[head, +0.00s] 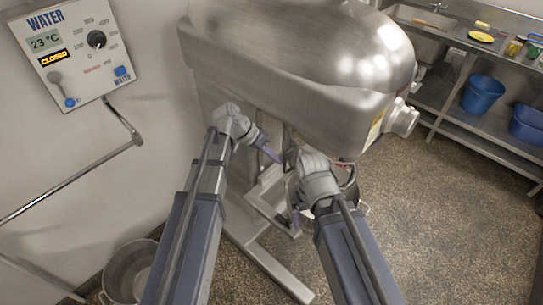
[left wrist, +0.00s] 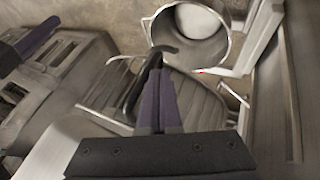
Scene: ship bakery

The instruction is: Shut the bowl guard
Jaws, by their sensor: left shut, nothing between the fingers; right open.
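The bowl (left wrist: 229,52) shows at the top of the left wrist view with a pale round mass inside; in the head view the bowl (head: 350,182) is partly behind my right arm. The ribbed metal guard (left wrist: 205,103) appears to lie below the bowl in the left wrist view; how far open it stands I cannot tell. A dark curved bar (left wrist: 136,93) lies close to my left gripper (left wrist: 158,72), which is shut and empty. My left gripper (head: 274,156) is under the mixer head in the head view. My right gripper (head: 295,216) is open, lower down.
The large steel mixer (head: 290,85) overhangs both grippers. A water panel (head: 75,55) and a pipe rail (head: 75,180) are on the left wall. A pail (head: 130,268) stands at lower left. Shelves with blue tubs (head: 482,95) are at right. Floor is clear at lower right.

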